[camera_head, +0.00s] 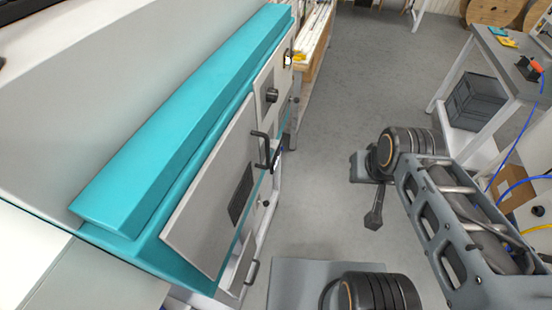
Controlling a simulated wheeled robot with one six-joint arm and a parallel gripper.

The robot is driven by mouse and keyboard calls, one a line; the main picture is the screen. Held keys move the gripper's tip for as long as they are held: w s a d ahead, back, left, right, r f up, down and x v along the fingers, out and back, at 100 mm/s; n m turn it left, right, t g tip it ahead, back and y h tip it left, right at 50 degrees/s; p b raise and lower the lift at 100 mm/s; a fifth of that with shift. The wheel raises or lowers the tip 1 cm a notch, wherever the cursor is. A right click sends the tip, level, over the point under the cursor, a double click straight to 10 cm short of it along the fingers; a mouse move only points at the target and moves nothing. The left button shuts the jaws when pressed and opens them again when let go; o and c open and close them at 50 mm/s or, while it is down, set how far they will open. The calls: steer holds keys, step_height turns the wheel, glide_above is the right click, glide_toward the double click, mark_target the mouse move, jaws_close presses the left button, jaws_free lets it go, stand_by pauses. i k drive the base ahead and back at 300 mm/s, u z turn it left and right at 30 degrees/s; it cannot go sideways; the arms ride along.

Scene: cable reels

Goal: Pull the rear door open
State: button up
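A light grey door panel (205,190) with a dark rectangular inset (241,195) is on the side of a teal and white machine. A black bar handle (263,150) is at its far upper edge. The panel seems to stand slightly out from the machine body, but I cannot tell how far. A smaller white panel (270,85) with a black knob lies beyond it. I cannot tell which one is the rear door. My gripper (372,205) is right of the panels, above the floor and apart from the handle. Its finger opening is not clear.
Another black handle (251,272) is low on the machine. The grey floor (325,130) between machine and arm is clear. A grey workbench (515,70) with a dark crate (473,101) below stands at the right. Wooden reels (497,11) are at the back.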

mark_target(202, 229)
steer(key=k, duration=0.6)
steer(key=u, duration=0.7)
steer(key=i, duration=0.5)
